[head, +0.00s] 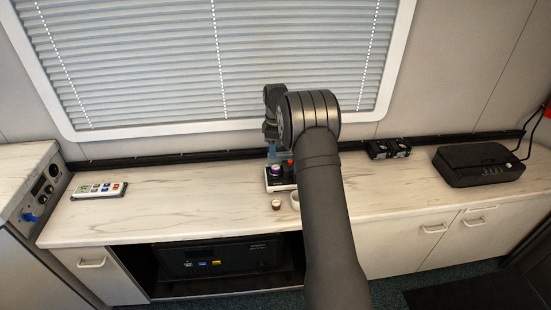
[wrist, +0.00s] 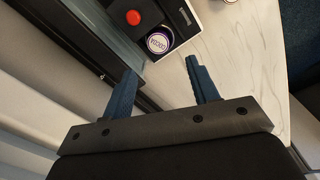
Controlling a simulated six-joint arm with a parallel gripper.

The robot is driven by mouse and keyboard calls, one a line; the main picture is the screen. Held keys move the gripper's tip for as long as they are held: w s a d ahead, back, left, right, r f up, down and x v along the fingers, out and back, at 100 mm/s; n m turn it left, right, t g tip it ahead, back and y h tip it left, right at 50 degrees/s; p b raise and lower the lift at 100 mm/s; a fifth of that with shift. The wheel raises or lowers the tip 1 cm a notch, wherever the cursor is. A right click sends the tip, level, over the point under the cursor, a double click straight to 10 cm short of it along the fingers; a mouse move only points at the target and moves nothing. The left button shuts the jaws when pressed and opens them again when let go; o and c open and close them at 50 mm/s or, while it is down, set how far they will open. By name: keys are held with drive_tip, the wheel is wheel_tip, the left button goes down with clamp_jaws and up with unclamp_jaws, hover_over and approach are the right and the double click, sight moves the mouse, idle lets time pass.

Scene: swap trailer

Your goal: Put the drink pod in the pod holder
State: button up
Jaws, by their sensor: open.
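The pod holder, a white-edged tray with a dark inside (head: 281,187), stands on the counter below my gripper (head: 272,150). A purple pod (head: 276,170) with a pale lettered lid and a red round piece (head: 290,162) are in it. In the wrist view the purple pod (wrist: 158,43) and red piece (wrist: 133,17) show beyond my fingertips. A small brown-topped pod (head: 276,204) stands on the counter in front of the holder. My gripper (wrist: 162,66) is open, with its blue fingers apart and nothing between them. My arm hides part of the holder's right side.
A white cup (head: 295,201), partly hidden by my arm, stands beside the brown-topped pod. A remote-like keypad (head: 99,190) lies at left. Small black units (head: 388,148) and a black case (head: 476,164) are at right. The window blind (head: 150,70) rises behind; the left-middle counter is clear.

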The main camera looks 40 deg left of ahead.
sight(275, 167)
drive_tip(key=shift+r, duration=1.4)
drive_tip(key=shift+f, duration=0.1)
wheel_tip(275, 167, down, 12)
drive_tip(key=shift+r, duration=1.95)
drive_tip(key=shift+f, duration=0.15)
